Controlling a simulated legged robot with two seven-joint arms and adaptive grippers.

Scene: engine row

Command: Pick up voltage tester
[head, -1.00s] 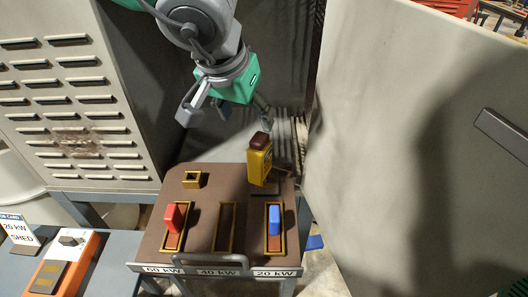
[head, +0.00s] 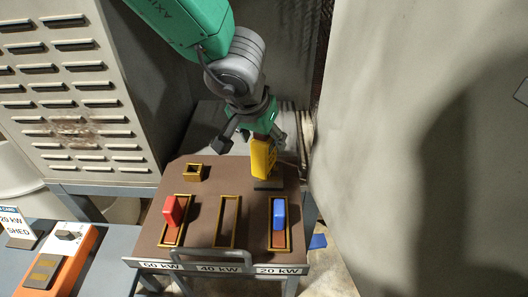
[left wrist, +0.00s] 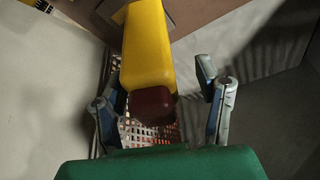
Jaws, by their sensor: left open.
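The voltage tester (head: 263,160) is a yellow upright body with a dark red top, standing at the back right of the brown board. In the left wrist view its yellow body (left wrist: 147,50) and dark red end (left wrist: 152,106) lie between my gripper's fingers. My left gripper (head: 256,140) is open around the tester's upper part, with its top partly hidden by the gripper. In the left wrist view the fingers (left wrist: 163,105) stand apart; the left one is close to the tester and a gap shows on the right. My right gripper is not in view.
A louvred cabinet (head: 75,90) stands left; a large pale panel (head: 420,150) stands close on the right.

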